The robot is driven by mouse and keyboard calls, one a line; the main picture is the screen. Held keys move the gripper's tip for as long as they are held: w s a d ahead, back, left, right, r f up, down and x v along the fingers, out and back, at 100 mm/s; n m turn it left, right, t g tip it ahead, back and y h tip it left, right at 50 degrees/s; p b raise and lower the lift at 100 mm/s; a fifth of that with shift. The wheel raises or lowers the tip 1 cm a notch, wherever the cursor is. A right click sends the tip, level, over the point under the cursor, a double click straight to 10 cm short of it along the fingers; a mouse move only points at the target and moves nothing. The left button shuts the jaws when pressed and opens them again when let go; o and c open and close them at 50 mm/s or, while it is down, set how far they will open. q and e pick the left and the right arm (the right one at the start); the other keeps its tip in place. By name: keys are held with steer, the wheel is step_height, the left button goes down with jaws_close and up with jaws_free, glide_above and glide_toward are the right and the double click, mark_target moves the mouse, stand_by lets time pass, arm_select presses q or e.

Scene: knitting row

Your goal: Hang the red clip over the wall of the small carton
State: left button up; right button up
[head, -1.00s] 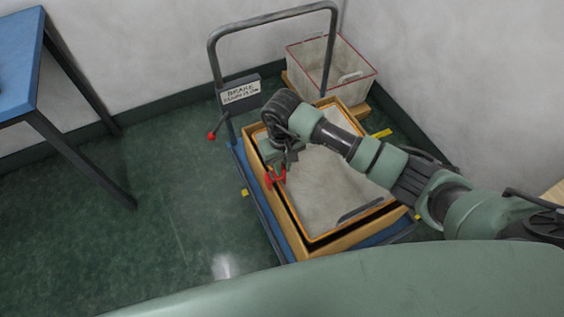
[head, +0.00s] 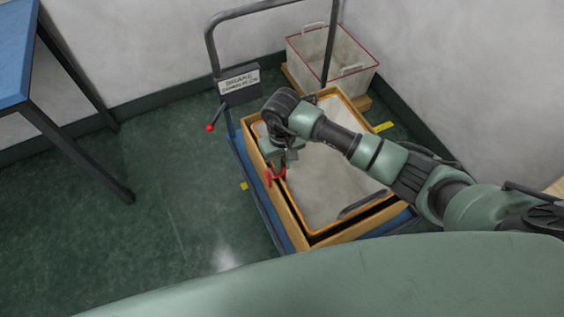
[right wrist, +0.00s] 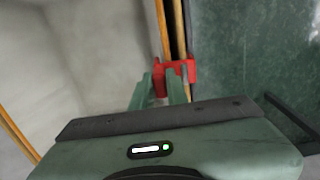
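The red clip (head: 276,175) is at the left long side of the tan carton (head: 287,222) on the trolley. A grey-lined bin with an orange rim (head: 331,232) fills most of the carton, with a dark gap between their walls. My right gripper (head: 284,160) is above that side, fingers pointing down. In the right wrist view, red of the clip (right wrist: 160,80) shows between my green fingers (right wrist: 160,92), so the gripper looks shut on it. There the clip overlaps the orange rim and the carton wall; I cannot tell whether it straddles or touches either. My left gripper is out of view.
The blue trolley (head: 256,197) has a grey handle (head: 212,50), a sign (head: 239,85) and a red-knobbed lever (head: 211,127). A pale basket with a red rim (head: 330,62) stands behind. A blue table (head: 14,55) is at left. Green floor between is clear.

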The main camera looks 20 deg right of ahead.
steer(key=o, duration=0.4)
step_height(320, 180, up, 8)
steer(key=p, duration=0.4)
steer(key=shift+f, duration=0.1)
